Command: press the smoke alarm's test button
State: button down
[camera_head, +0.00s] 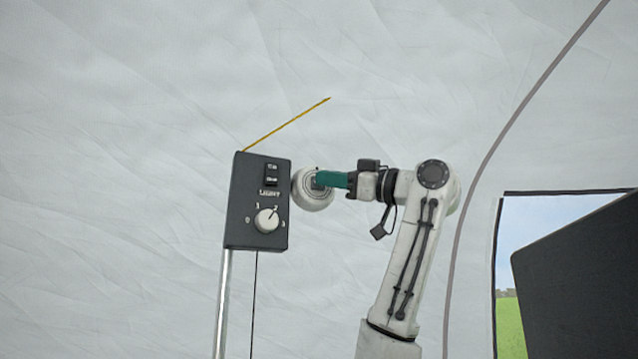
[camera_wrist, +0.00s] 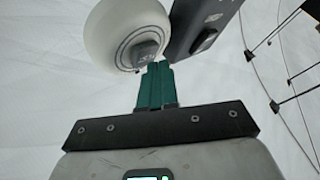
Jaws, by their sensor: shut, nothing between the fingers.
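The smoke alarm (camera_head: 304,196) is a round white disc beside the right edge of a dark control box. In the wrist view the alarm (camera_wrist: 105,25) shows large at the top, with concentric rings and a grey button (camera_wrist: 146,50) on its face. My gripper (camera_head: 318,179) is shut and empty, its green fingers in front of the alarm in the head view. In the wrist view the fingertips of my gripper (camera_wrist: 158,66) lie just below the button; I cannot tell whether they touch it.
The dark control box (camera_head: 244,215) on a metal post carries a switch and a white dial (camera_head: 266,220); its edge (camera_wrist: 187,30) is close right of my fingertips. A yellow stick (camera_head: 287,124) rises from its top. A dark panel (camera_head: 585,275) stands at right before a window.

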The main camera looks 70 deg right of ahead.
jog(key=shift+w+d, duration=0.3)
jog(key=shift+d, duration=0.05)
dwell(0.7)
dwell(0.4)
jog(key=shift+s+a, duration=0.55)
jog(key=shift+a, duration=0.1)
jog(key=s+a+b, duration=0.2)
jog(key=s+a, duration=0.1)
jog(key=a, duration=0.1)
jog(key=shift+s+b, duration=0.15)
jog(key=shift+b, duration=0.2)
jog(key=shift+d, duration=0.1)
dwell(0.8)
